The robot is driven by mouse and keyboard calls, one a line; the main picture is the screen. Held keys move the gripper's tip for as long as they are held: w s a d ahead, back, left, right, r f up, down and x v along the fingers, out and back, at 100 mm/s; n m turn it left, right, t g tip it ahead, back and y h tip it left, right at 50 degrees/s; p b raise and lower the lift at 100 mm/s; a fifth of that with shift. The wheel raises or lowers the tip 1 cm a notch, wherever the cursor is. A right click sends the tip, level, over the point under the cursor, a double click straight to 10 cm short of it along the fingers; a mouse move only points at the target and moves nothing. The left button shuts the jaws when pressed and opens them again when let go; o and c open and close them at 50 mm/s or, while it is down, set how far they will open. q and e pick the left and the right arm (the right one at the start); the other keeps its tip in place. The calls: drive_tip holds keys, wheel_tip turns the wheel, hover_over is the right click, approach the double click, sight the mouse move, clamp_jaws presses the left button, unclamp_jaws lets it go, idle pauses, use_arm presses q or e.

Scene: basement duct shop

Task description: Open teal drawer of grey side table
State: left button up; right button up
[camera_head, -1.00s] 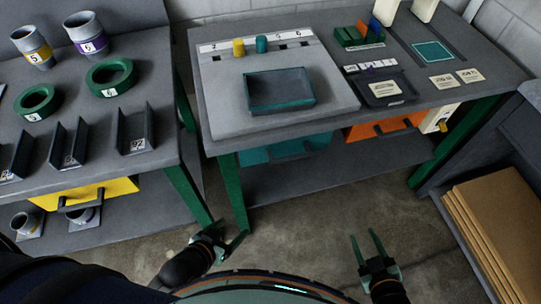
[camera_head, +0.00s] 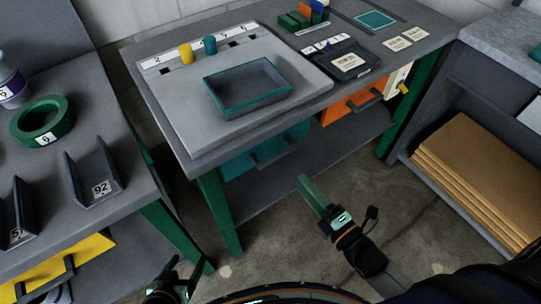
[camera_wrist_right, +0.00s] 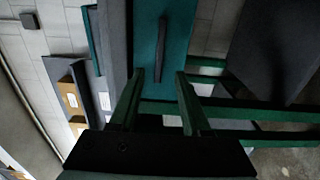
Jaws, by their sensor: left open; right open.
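The grey side table (camera_head: 180,130) stands ahead of me on green legs. Its teal drawer (camera_head: 238,166) hangs under the top at the left and looks shut, with a dark bar handle (camera_head: 275,155) on its front. My right gripper (camera_head: 312,190) is open and empty, in front of and a little below the drawer. In the right wrist view the teal drawer front (camera_wrist_right: 178,22) and its handle (camera_wrist_right: 161,50) lie beyond the open fingers (camera_wrist_right: 160,85), the handle between them in the picture, apart from them. My left gripper (camera_head: 182,278) is open, low at the bottom edge.
An orange drawer (camera_head: 345,106) is right of the teal one. An open teal-rimmed tray (camera_head: 250,108) sits on the tabletop. A second table with a yellow drawer (camera_head: 60,270) stands at left. Brown boards (camera_head: 475,175) lie on a shelf at right. Floor before the drawers is clear.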

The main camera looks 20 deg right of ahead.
sight(280, 157)
drive_tip(key=b+x, duration=0.1)
drive_tip(key=x, duration=1)
drive_tip(key=shift+w+a, duration=0.1)
drive_tip(key=shift+w, duration=0.2)
clamp_jaws()
idle(0.9)
